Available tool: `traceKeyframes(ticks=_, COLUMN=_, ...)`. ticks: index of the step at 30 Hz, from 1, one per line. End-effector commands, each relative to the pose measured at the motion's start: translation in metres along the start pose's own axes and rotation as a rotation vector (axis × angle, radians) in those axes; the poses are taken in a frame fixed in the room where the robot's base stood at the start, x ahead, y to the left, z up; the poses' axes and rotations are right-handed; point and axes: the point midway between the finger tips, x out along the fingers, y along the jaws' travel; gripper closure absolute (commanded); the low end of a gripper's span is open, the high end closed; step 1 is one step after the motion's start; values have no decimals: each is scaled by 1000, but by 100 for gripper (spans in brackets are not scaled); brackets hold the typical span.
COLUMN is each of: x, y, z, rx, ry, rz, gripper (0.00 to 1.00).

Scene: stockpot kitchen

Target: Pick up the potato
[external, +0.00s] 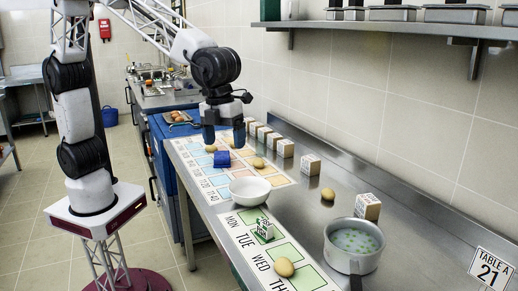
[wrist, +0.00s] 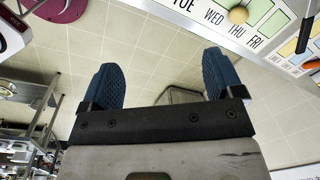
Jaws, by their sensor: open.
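Several brown potatoes lie on the steel counter and its printed mats. One potato (external: 284,267) is on the weekday mat in the foreground. Another potato (external: 328,194) is on bare metal near the pot, and one more (external: 259,163) is on the time mat. My gripper (external: 223,138) hangs above the far part of the counter, open and empty. A potato (wrist: 238,14) shows at the top of that view, on the weekday mat, clear of the fingers.
A white bowl (external: 249,190) sits mid-counter, beside a blue object (external: 222,159). A metal pot (external: 352,246) with greenish contents stands at the right front. Several labelled blocks (external: 310,164) line the wall side. A shelf (external: 400,28) overhangs the wall.

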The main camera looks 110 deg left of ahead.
Motion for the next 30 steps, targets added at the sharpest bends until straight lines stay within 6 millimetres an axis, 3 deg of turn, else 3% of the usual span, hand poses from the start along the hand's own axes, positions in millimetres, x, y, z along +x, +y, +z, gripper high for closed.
traceKeyframes(ticks=6, x=34, y=-50, z=-18, rx=211, ry=3, rz=21, gripper=14)
traceKeyframes(ticks=18, x=104, y=-132, z=-54, rx=601, ry=16, rz=54, gripper=14)
traceKeyframes(ticks=24, x=142, y=-167, z=-74, rx=791, ry=26, rz=68, gripper=14)
traceKeyframes(ticks=30, x=172, y=-190, z=-88, rx=927, ry=34, rz=78, gripper=14)
